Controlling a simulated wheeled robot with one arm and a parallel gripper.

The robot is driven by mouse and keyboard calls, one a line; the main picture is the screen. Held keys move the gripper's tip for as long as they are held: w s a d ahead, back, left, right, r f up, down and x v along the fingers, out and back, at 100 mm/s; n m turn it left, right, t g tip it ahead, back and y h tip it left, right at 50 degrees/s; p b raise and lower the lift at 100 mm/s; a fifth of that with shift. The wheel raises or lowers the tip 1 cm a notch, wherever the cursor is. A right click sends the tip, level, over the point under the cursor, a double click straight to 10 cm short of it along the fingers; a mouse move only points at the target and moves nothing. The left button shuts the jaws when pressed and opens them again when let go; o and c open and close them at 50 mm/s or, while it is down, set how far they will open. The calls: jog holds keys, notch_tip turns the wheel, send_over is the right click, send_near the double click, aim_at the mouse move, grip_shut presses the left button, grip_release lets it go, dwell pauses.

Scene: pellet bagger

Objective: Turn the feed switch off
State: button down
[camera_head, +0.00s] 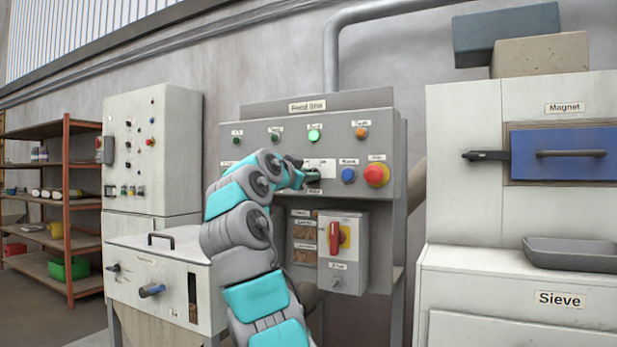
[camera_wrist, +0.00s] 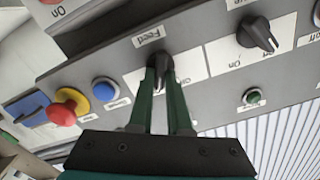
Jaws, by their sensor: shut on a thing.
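The feed switch (camera_wrist: 163,66) is a dark rotary knob on a white plate under a label reading "Feed" in the wrist view. My gripper (camera_wrist: 162,76) is shut on it, with one green finger on each side. The fingers hide much of the plate, so I cannot tell which mark the knob points to. In the head view, my gripper (camera_head: 311,174) reaches the grey control panel (camera_head: 240,150) headed "Feed line", and the knob is mostly hidden there.
A blue button (camera_head: 348,175) and a red emergency stop (camera_head: 376,174) sit right of my gripper. A lit green lamp (camera_head: 314,135) is above. A second dark knob (camera_wrist: 257,35) is beside the feed switch. A box with a red handle (camera_head: 335,238) is below.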

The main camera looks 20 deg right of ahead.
jog(key=shift+w+a+n+p, duration=0.15)
jog(key=shift+n+p, duration=0.2)
jog(key=shift+n, duration=2.5)
jog(key=shift+w+a+n+p, duration=0.15)
jog(key=shift+n+p, duration=0.15)
jog(key=shift+n, duration=2.55)
jog(key=c, duration=0.9)
grip_release()
jog(key=shift+o, duration=0.2)
jog(key=b+v, duration=0.1)
jog(key=v, duration=0.6)
jog(key=shift+s+a+b, duration=0.25)
jog(key=shift+a+b, duration=0.05)
jog(key=shift+b, duration=0.1)
